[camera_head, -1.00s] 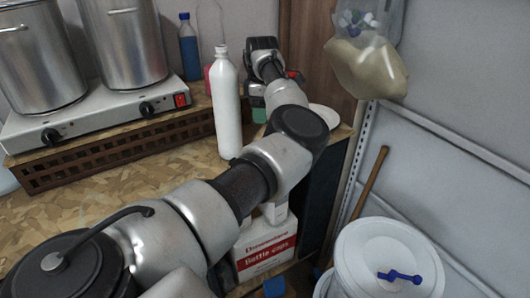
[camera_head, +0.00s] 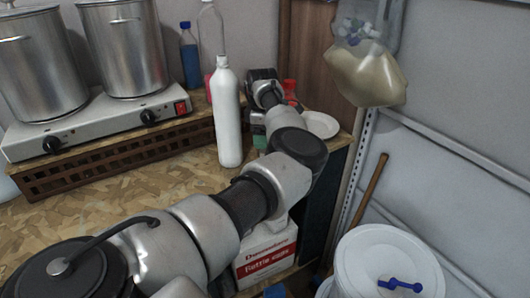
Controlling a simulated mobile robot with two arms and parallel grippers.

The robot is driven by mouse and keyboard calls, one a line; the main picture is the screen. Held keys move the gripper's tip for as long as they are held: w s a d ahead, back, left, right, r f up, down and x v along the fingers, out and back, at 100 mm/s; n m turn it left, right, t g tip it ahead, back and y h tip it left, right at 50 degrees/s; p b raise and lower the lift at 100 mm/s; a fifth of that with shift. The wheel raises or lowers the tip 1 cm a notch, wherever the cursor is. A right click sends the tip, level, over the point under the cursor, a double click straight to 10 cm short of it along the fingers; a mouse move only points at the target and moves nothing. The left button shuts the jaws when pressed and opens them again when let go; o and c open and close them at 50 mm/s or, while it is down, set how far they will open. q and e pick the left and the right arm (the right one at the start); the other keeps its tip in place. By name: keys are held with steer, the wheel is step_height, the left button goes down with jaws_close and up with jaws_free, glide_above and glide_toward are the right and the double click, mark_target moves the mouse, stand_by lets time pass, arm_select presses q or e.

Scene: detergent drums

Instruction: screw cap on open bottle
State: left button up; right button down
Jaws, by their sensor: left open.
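A white bottle (camera_head: 227,118) stands upright on the wood-chip board worktop (camera_head: 130,195); its narrow neck shows no coloured cap. My left arm reaches from the bottom left past the bottle's right side. My left gripper (camera_head: 263,88) is just behind and right of the bottle, apart from it in the picture. It is open; its fingertips are largely hidden behind my own arm and wrist. A small red object (camera_head: 290,88) shows beside the gripper; I cannot tell whether it is a cap. My right gripper is out of view.
Two steel pots (camera_head: 125,50) stand on a double hotplate (camera_head: 100,120) at left. A blue bottle (camera_head: 189,48) and a clear bottle (camera_head: 211,35) stand behind. A white plate (camera_head: 320,124) lies right of the gripper.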

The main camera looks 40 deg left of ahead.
mark_target(263, 151)
arm_select(q)
steer(key=shift+w+f+p, duration=0.15)
steer(key=shift+f+p, duration=0.5)
steer(key=shift+f, duration=1.95)
steer(key=c, duration=1)
